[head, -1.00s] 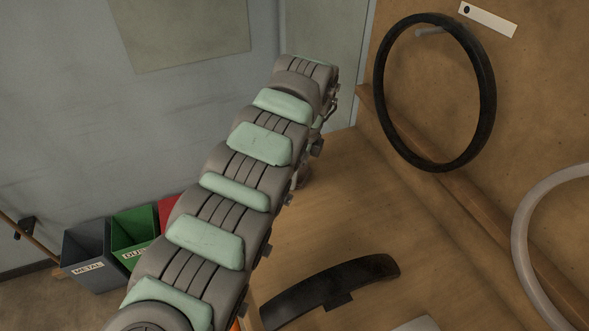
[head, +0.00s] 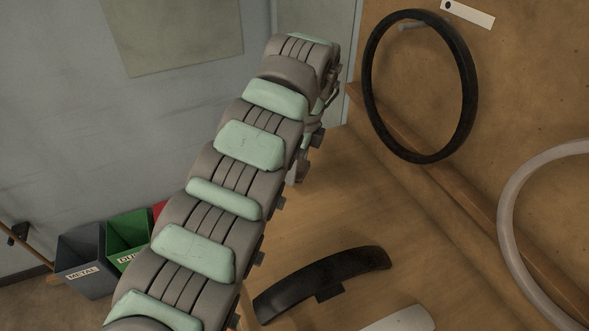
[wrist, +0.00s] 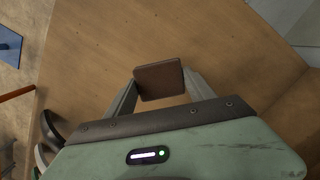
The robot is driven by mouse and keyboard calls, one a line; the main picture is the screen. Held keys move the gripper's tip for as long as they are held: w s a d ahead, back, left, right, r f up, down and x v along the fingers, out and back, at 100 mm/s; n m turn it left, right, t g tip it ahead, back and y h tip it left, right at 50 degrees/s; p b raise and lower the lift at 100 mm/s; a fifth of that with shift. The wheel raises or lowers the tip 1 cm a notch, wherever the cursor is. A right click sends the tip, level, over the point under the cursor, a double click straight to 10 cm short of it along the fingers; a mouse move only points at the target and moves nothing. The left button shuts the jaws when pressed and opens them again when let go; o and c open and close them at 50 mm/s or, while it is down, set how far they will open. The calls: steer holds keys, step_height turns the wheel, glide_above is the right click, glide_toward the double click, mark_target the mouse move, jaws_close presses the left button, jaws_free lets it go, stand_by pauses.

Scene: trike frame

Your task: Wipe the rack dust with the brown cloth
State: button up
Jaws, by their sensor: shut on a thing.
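My gripper (wrist: 158,88) shows in the wrist view, its two fingers shut on the brown cloth (wrist: 159,81), a small flat brown square. It is held over the wooden bench top (wrist: 90,65); I cannot tell whether it touches the wood. In the head view my arm hides most of the gripper, and the cloth cannot be made out. No rack or dust can be clearly picked out in either view.
A black fender (head: 322,284) lies on the bench. A black tyre (head: 372,92) hangs on the board, with a pale ring (head: 508,215) at right. Grey (head: 82,262) and green (head: 128,238) bins stand at lower left. The middle bench is clear.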

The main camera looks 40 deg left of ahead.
steer(key=shift+r+p, duration=0.35)
steer(key=shift+r, duration=1.15)
